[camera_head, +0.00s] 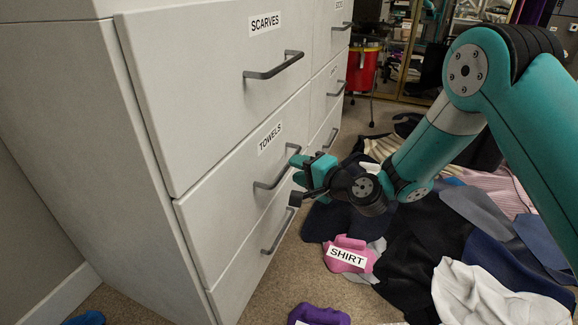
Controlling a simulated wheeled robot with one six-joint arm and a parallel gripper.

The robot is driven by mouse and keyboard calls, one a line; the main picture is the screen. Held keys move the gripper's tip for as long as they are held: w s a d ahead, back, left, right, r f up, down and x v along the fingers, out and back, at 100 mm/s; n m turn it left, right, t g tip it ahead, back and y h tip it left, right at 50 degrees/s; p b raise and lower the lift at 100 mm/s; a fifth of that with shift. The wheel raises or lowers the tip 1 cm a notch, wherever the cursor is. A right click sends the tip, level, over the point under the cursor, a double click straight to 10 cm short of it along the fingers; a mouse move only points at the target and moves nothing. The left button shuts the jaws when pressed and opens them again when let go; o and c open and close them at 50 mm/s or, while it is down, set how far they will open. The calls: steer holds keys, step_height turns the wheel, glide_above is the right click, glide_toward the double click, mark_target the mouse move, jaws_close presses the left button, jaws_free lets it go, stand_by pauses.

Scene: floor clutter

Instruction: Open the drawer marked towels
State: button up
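The drawer marked TOWELS (238,190) is the middle one in the near column of a white cabinet, below the SCARVES drawer (215,85). Its front looks flush with its neighbours. Its dark bar handle (272,180) slants along the front's right part. My gripper (294,180) is just right of this handle, facing the cabinet. Its fingers look spread apart, one higher and one lower, with nothing seen held. Whether they touch the handle or have it between them I cannot tell.
An unlabelled-looking lower drawer (250,265) has its own handle. Clothes, including a white cloth (490,295), cover the floor at right. A pink SHIRT-labelled item (350,243) and a purple item (318,315) lie near the cabinet. A red bin (362,70) stands behind.

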steer(key=shift+b+x, duration=0.35)
steer(key=shift+x, duration=1.65)
jaws_close()
